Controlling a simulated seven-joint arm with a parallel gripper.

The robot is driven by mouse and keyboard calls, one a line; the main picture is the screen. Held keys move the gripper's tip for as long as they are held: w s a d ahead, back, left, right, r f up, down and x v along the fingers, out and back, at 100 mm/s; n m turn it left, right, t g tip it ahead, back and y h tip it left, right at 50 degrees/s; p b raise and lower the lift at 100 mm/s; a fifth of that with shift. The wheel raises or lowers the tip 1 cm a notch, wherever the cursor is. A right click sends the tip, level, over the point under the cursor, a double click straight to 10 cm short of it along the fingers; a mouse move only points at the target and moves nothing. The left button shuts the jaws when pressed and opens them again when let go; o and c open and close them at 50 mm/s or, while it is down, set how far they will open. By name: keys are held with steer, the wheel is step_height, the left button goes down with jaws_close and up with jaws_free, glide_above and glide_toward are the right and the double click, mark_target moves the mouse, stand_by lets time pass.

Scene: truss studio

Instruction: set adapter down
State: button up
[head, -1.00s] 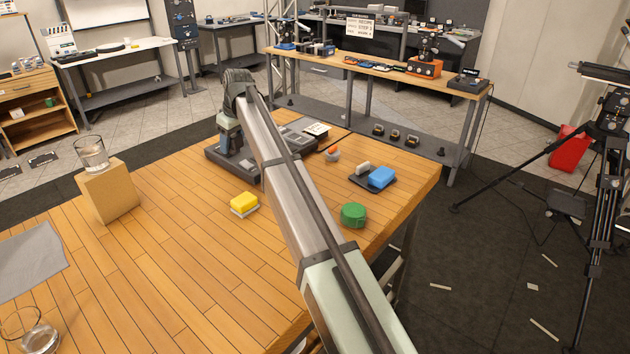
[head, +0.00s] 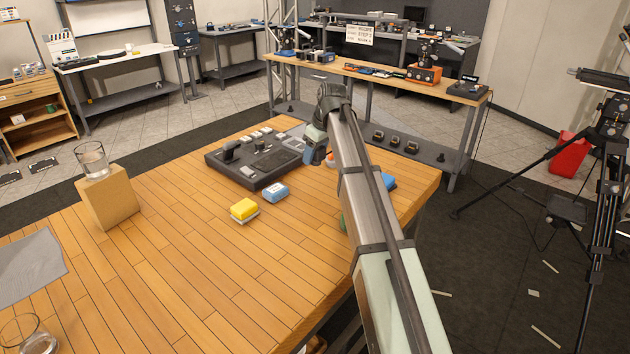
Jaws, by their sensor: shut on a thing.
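My gripper (head: 315,155) points down over the table, just right of the dark console tray (head: 257,183). It is shut, but the arm and gripper body hide its fingertips. I cannot make out the adapter in it or elsewhere by sight. The tray carries several small white and grey pieces and a dark upright piece (head: 230,149) at its left. An orange-topped object (head: 330,161) shows partly right beside the gripper.
A blue block (head: 276,192) and a yellow sponge-like block (head: 244,209) lie in front of the tray. A glass (head: 91,158) stands on a wooden block (head: 107,202). The wooden table's middle is clear.

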mark_target(323, 151)
steer(key=shift+f, duration=4.15)
steer(key=shift+f, duration=0.15)
steer(key=o, duration=1.1)
steer(key=v, duration=1.2)
